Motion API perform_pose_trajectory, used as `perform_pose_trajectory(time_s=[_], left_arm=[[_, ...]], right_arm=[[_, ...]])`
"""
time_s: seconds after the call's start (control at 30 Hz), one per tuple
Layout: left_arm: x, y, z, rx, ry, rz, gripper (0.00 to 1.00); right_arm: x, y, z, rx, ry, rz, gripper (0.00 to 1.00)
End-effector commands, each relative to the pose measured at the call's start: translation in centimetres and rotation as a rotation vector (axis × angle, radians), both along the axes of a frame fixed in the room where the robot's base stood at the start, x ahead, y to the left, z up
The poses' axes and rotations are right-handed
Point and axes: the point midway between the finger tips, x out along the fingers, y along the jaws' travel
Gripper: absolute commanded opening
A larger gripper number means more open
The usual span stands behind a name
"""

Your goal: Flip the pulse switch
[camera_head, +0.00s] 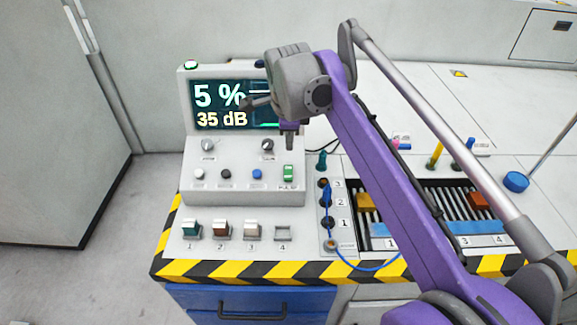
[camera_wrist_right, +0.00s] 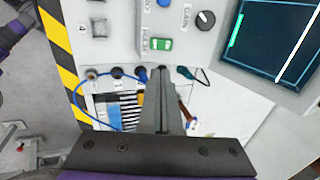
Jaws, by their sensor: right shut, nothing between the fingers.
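The pulse switch (camera_head: 288,173) is a small green and white rocker at the lower right of the grey console's sloped front, above a "PULSE" label. It also shows in the right wrist view (camera_wrist_right: 161,44). My right gripper (camera_head: 289,148) is shut and empty, with its fingers pointing down just above the switch in the head view. In the right wrist view its closed fingers (camera_wrist_right: 160,76) end a little short of the switch, with a visible gap in the picture. Contact is not seen. My left gripper is in neither view.
The console screen (camera_head: 220,106) reads 5 % and 35 dB, partly hidden by my right arm. Knobs and a blue button (camera_head: 257,174) sit beside the switch. Sockets with a blue cable (camera_head: 365,267) and several block slots (camera_head: 282,234) lie in front. Striped edging (camera_head: 235,270) borders the bench.

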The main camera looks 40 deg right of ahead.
Motion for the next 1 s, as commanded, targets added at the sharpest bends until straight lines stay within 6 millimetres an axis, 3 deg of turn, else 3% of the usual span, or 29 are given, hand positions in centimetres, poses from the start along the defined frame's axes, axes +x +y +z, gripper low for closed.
perform_pose_trajectory(time_s=[0.03,0.2,0.67,0.87,1.0], left_arm=[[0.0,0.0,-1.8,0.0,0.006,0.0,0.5],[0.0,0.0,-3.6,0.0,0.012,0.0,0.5],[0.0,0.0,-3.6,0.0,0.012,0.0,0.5],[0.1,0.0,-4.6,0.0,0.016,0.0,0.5],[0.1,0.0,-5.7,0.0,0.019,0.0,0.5]], right_arm=[[0.2,-0.2,-0.7,0.013,0.016,-0.003,0.0],[0.4,-0.4,-0.4,0.044,0.05,0.0,0.0],[0.3,-0.4,-0.3,0.051,0.055,0.002,0.0],[0.9,-0.9,-3.1,0.05,0.056,0.002,0.0],[1.4,-1.3,-6.1,0.05,0.056,0.002,0.0]])
